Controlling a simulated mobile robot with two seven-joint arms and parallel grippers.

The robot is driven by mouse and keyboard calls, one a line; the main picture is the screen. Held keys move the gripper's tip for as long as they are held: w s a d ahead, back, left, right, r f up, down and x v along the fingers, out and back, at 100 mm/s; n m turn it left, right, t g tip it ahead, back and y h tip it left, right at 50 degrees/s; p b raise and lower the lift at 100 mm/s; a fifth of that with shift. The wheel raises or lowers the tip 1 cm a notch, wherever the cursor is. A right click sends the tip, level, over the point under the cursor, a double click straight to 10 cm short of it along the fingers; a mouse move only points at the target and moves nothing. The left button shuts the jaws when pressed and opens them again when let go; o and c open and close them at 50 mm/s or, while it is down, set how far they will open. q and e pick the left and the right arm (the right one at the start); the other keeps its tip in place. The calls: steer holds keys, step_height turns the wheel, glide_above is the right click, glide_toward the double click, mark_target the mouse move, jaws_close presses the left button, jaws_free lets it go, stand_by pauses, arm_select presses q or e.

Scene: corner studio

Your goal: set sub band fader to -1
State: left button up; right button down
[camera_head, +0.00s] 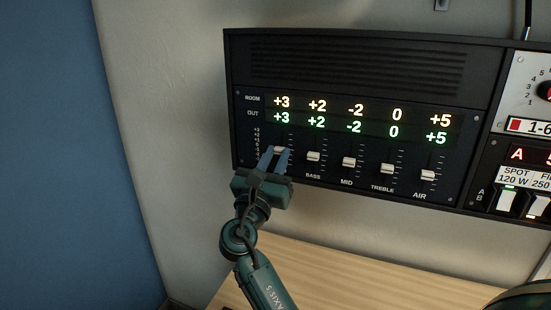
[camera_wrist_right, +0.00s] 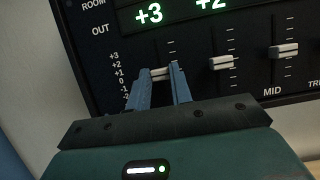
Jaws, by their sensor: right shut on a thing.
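The sub band fader is the leftmost of the row; its pale cap (camera_head: 280,150) sits between the fingertips of my right gripper (camera_head: 275,153). In the wrist view the cap (camera_wrist_right: 160,72) shows between the two blue fingers (camera_wrist_right: 159,77), which are shut on it. The leftmost column of the display (camera_head: 282,109) reads +3 in the ROOM row and +3 in the OUT row. The gripper hides the label under this fader and the lower part of its slot. My left gripper is not in view.
The bass (camera_head: 313,156), mid (camera_head: 348,161), treble (camera_head: 387,168) and air (camera_head: 428,175) faders stand to the right, the bass one close to my fingers. A panel with switches (camera_head: 508,200) is at the far right. A wooden surface (camera_head: 340,275) lies below.

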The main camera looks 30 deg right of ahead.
steer(key=shift+f, duration=0.65)
steer(key=c, duration=1.2)
jaws_free()
steer(key=shift+c, duration=0.2)
